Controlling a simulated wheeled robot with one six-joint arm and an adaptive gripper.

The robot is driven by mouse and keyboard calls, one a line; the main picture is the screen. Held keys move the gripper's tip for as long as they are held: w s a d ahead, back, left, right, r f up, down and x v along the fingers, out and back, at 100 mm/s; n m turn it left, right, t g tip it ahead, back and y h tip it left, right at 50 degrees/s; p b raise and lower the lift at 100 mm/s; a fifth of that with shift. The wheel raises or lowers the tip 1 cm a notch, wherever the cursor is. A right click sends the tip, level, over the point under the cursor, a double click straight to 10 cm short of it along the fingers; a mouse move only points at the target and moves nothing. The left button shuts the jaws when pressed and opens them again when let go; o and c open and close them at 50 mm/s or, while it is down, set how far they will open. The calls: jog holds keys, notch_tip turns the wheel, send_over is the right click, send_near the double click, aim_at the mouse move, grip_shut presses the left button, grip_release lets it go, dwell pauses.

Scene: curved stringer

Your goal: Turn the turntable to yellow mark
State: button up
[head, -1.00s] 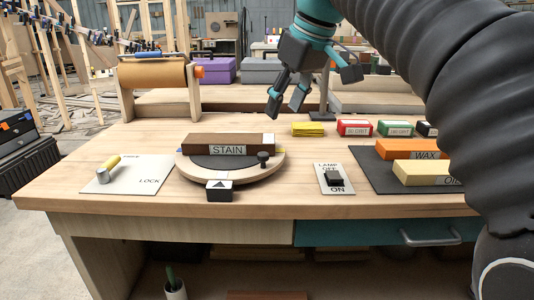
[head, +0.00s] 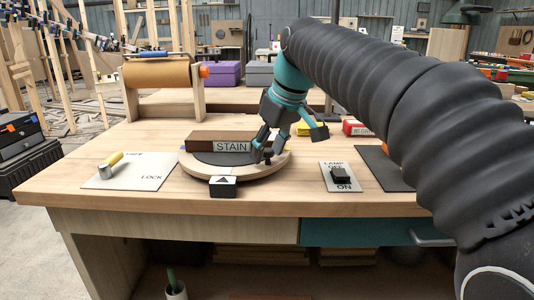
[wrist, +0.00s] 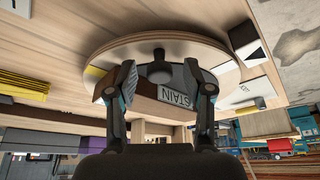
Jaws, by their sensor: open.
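The round wooden turntable (head: 200,169) lies on the bench with a dark disc and a brown block labelled STAIN (head: 205,141) on top. A dark upright knob (wrist: 159,68) stands near its rim. My gripper (head: 263,156) is lowered at the turntable's right side, its open fingers on either side of the knob; contact cannot be told. A yellow mark (wrist: 95,73) shows on the rim in the wrist view, left of the knob. A block with a black triangle pointer (head: 222,181) stands at the turntable's front edge.
A LOCK plate (head: 140,183) with a yellow-handled lever (head: 110,163) lies left of the turntable. A lamp switch plate (head: 341,187) lies to its right. A paper roll stand (head: 160,80) is behind. My arm hides part of the bench's right side.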

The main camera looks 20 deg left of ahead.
jog(key=shift+w+a+f, duration=0.1)
jog(key=shift+f, duration=0.2)
grip_shut()
